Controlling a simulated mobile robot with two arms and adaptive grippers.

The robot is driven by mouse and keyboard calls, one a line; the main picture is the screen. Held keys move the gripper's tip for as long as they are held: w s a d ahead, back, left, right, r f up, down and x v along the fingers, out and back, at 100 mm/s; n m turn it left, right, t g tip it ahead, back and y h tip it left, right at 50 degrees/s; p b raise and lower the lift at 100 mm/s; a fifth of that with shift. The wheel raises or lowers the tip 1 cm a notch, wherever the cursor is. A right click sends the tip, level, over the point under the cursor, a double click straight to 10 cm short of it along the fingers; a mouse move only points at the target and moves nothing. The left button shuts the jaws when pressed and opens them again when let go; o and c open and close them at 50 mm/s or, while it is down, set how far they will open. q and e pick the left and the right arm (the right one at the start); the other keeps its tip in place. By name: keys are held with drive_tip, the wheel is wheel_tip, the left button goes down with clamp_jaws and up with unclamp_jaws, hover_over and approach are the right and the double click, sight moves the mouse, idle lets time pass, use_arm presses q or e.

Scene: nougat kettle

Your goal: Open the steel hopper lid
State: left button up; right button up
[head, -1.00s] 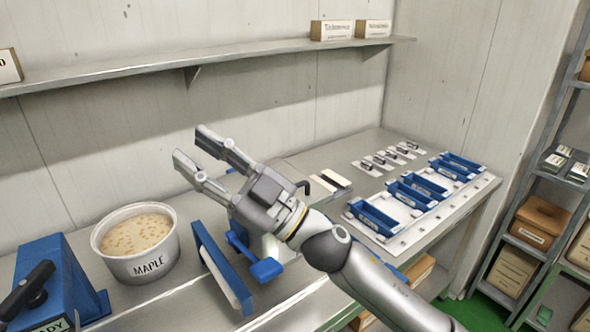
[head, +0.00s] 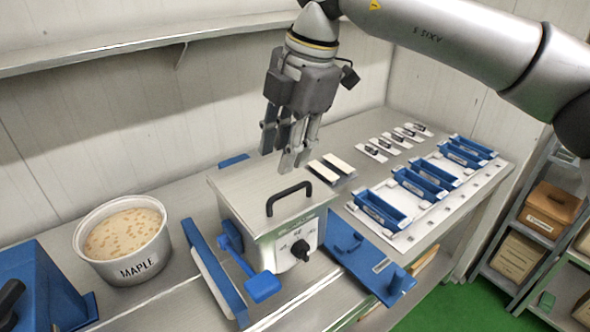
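The steel hopper lid (head: 246,187) lies flat and closed on top of the boxy steel hopper machine (head: 275,250) in the middle of the bench. Its black arched handle (head: 289,196) stands near the front edge. My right gripper (head: 278,161) points down above the back part of the lid, behind the handle. Its two fingers are apart with nothing between them, and they do not hold the handle. Whether the fingertips touch the lid is hard to tell. My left gripper is not in view.
A tub marked MAPLE (head: 123,240) stands left of the machine. A blue-edged panel (head: 215,275) and a blue lever (head: 262,286) are at its left side, and a blue plate (head: 365,265) at its right. Blue trays (head: 380,208) stand on a white board farther right. A shelf runs above.

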sight(294, 187)
drive_tip(key=shift+m+t+h, duration=0.3)
drive_tip(key=shift+m+h, duration=0.2)
drive_tip(key=shift+h, duration=0.2)
drive_tip(key=w+f+p, duration=0.1)
drive_tip(key=f, duration=0.1)
drive_tip(key=d+f+p, duration=0.1)
drive_tip(key=f, duration=0.2)
drive_tip(key=w+f+p, duration=0.1)
drive_tip(key=f, duration=0.2)
drive_tip(key=shift+w+d+p, duration=0.25)
drive_tip(key=shift+w+p, duration=0.1)
drive_tip(key=shift+p, duration=0.05)
drive_tip(key=shift+f, duration=0.4)
drive_tip(key=shift+c, duration=0.5)
clamp_jaws()
